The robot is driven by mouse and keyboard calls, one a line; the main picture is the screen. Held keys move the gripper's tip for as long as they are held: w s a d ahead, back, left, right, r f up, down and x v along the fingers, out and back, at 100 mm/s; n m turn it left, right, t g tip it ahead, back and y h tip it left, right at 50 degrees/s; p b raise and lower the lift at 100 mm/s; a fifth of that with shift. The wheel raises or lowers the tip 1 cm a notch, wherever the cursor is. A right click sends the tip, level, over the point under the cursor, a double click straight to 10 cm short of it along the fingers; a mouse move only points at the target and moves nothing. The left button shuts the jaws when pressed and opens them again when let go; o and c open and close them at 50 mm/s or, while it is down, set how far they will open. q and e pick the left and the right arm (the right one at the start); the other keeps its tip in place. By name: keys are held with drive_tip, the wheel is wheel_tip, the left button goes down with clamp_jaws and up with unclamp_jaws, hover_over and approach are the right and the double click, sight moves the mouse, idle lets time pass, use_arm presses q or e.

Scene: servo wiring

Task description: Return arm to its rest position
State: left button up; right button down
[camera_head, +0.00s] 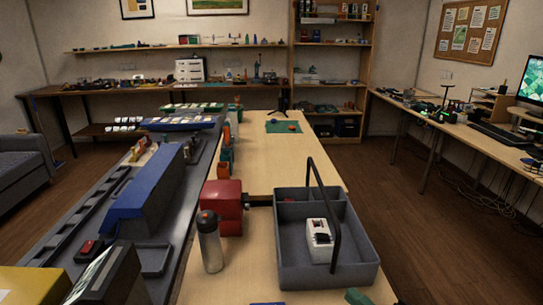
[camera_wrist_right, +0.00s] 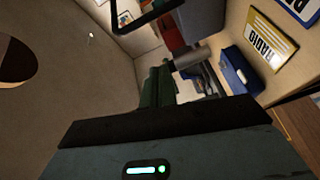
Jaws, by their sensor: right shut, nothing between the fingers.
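My right gripper (camera_head: 357,297) shows only as a small dark green piece at the bottom edge of the head view, just in front of the grey tote. In the right wrist view its dark housing with a green light fills the bottom, and the dark green fingers (camera_wrist_right: 157,85) reach up from it, shut and empty. The rest of the right arm is out of the head view. My left gripper and arm are not in view.
The grey tote (camera_head: 285,262) with a tall handle holds a white device (camera_head: 320,240). Left of it stand a red vise (camera_head: 222,205) and a grey bottle (camera_head: 210,245). A blue bin (camera_wrist_right: 237,70) and a yellow RADIO sign (camera_wrist_right: 268,42) show in the wrist view.

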use_arm(q)
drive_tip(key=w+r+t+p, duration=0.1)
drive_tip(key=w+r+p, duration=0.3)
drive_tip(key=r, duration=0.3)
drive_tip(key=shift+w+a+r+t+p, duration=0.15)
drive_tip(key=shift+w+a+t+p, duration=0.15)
drive_tip(key=shift+p, duration=0.4)
use_arm(e)
drive_tip(key=s+d+f+m+g+h, duration=0.2)
drive_tip(key=s+f+m+g+h, duration=0.4)
drive_tip(key=s+f+m, duration=1.3)
drive_tip(key=s+f, duration=0.5)
drive_tip(key=s, duration=0.4)
drive_tip(key=shift+s+f+g, duration=0.15)
drive_tip(key=shift+f+g, duration=0.1)
drive_tip(key=shift+g, duration=0.15)
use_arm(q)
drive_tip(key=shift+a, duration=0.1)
